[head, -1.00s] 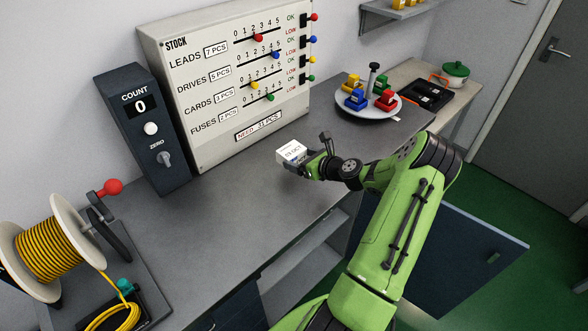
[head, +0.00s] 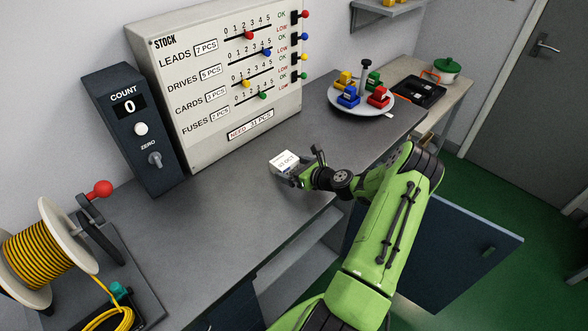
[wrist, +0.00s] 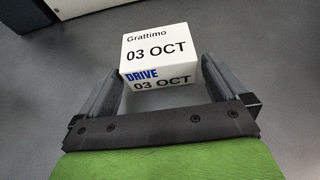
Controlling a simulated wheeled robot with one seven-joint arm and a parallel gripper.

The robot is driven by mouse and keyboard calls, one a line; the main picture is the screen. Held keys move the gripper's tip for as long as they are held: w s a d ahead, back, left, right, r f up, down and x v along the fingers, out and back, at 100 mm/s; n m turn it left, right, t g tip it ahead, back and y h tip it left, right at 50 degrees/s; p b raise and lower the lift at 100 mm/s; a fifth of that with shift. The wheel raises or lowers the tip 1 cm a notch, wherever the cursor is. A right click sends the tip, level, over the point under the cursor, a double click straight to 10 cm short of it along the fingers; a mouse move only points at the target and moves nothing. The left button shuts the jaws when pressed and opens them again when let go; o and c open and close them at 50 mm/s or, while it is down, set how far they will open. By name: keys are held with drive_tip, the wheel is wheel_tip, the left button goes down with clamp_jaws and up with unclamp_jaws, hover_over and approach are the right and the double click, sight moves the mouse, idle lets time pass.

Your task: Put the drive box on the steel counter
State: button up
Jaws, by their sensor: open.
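The drive box is a small white carton (head: 286,162) with "03 OCT" and a blue "DRIVE" on it. My gripper (head: 300,172) is open.
The stock board (head: 215,75) and the count unit (head: 135,130) reading 0 stand behind. A cable reel (head: 50,250) is at the left. A round tray (head: 360,108) with coloured blocks is at the far right.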

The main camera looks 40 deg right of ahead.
drive_tip(key=v, duration=1.1)
drive_tip(key=shift+s+r, duration=0.25)
drive_tip(key=shift+s, duration=0.05)
drive_tip(key=shift+s+a+r, duration=0.1)
drive_tip(key=shift+a+r, duration=0.05)
drive_tip(key=a+r+n+g+y, duration=0.1)
drive_tip(key=a+r+n+g, duration=0.4)
drive_tip(key=a+n, duration=0.65)
drive_tip(key=a+r+n+g+y, duration=0.1)
drive_tip(key=a+r+n+g, duration=0.2)
drive_tip(key=a+r+n, duration=0.65)
drive_tip(key=s+a+r+n+h, duration=0.1)
drive_tip(key=s+a+r+n, duration=0.2)
drive_tip(key=s+a+n, duration=0.2)
drive_tip(key=s+a+r+n+h, duration=0.1)
drive_tip(key=s+a+r+n, duration=0.2)
drive_tip(key=s+a+n, duration=0.3)
drive_tip(key=s+n, duration=0.3)
drive_tip(key=s, duration=0.1)
drive_tip(key=shift+a+r+n, duration=0.15)
drive_tip(key=shift+r+n, duration=0.1)
drive_tip(key=shift+n, duration=0.05)
